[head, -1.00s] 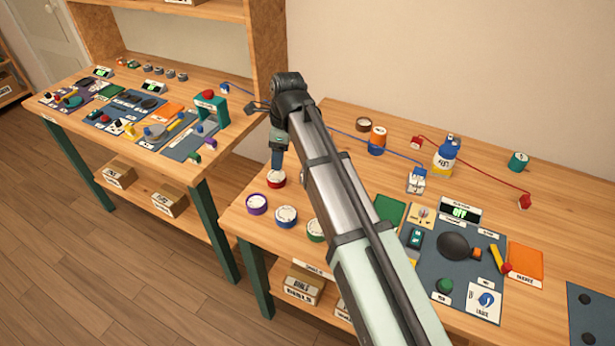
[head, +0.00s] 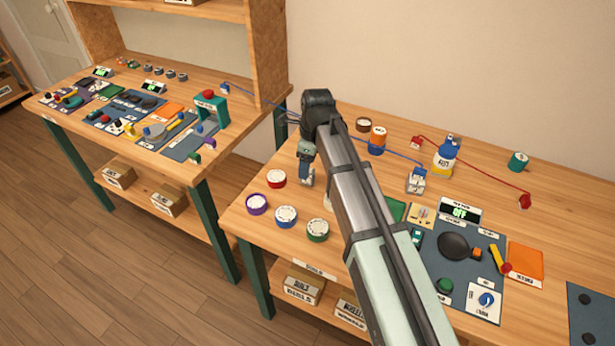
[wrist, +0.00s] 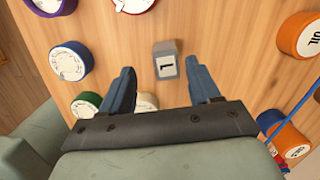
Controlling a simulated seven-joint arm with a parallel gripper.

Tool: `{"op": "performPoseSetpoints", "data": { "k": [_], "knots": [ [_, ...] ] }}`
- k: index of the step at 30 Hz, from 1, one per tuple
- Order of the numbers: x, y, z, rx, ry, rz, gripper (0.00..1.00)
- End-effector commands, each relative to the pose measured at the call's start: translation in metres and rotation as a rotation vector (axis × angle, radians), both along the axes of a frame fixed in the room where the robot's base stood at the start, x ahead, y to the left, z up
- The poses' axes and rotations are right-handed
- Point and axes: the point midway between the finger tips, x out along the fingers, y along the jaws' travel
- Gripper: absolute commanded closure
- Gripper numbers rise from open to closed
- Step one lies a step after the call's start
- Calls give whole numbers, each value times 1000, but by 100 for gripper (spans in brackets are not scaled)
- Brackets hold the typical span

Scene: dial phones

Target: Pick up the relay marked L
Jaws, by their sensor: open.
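A small grey block with a white label (wrist: 166,66) stands on the wood table in the wrist view. Its label bears a dark mark that could be an L, but it is too small to read surely. My gripper (wrist: 160,72) is open, with its two blue fingers on either side of the block's place in the picture. I cannot tell the height left between them. Nothing is held. In the head view my gripper (head: 306,180) points down over the table, right of the red tin (head: 276,178). The block is not clearly seen there.
Purple (head: 257,204), blue (head: 286,216) and green (head: 317,229) tins stand near the front edge. An orange-and-blue tin (head: 377,140) and a small white device (head: 415,181) stand behind and to the right. A blue cable crosses the table.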

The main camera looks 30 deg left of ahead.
Motion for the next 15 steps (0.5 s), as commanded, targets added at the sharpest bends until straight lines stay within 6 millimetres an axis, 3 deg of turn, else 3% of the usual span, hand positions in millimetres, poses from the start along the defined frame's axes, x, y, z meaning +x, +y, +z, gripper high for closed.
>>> {"op": "performPoseSetpoints", "data": {
  "k": [8,15],
  "knots": [
    [1,1,-10,0,0,0,38],
    [7,2,-35,0,1,0,38]
  ]
}}
